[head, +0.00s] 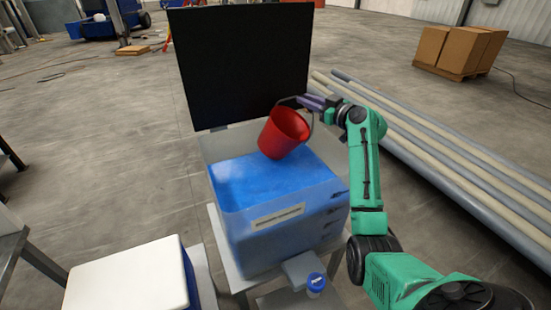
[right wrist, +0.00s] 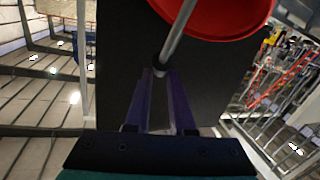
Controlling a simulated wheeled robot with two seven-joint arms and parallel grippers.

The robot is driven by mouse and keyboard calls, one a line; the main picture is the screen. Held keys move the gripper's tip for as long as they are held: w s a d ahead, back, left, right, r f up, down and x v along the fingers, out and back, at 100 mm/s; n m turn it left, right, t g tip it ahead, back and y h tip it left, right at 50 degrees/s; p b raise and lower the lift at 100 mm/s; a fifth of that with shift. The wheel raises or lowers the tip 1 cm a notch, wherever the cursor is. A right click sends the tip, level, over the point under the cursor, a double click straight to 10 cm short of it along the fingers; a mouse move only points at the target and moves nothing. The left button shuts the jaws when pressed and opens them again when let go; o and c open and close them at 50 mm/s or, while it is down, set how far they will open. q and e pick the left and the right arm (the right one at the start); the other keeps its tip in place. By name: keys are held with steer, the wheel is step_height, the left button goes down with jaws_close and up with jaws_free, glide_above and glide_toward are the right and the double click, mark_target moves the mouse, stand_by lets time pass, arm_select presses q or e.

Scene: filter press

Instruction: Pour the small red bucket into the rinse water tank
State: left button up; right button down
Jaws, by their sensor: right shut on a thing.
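The small red bucket (head: 283,134) hangs tilted over the rinse water tank (head: 279,216), with its mouth turned up and to the right in the head view. The tank is a clear box with blue water inside and a label on its front. My right gripper (head: 309,102) is shut on the bucket's metal handle. In the right wrist view the purple fingers (right wrist: 162,75) pinch the grey handle, and the red bucket (right wrist: 215,12) shows at the top. The bucket's contents cannot be made out. My left gripper is not in view.
A black panel (head: 240,60) stands behind the tank. Long pipes (head: 440,150) lie on the floor at right, near cardboard boxes (head: 455,48).

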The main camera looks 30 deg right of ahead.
steer(key=s+a+r+n+t+h+p, duration=0.1)
steer(key=a+r+n+h+p, duration=0.25)
steer(key=a+r+n, duration=0.7)
steer(key=s+a+n+y+p, duration=0.1)
steer(key=a+n, duration=0.3)
steer(key=a, duration=0.5)
steer(key=s+a+r+n+y+p, duration=0.1)
steer(key=s+a+n+y+p, duration=0.1)
steer(key=a, duration=0.7)
steer(key=shift+s+a+n+t+y, duration=0.3)
steer(key=shift+s+n+y, duration=0.55)
steer(key=shift+s+n, duration=0.25)
steer(key=shift+w+d, duration=0.1)
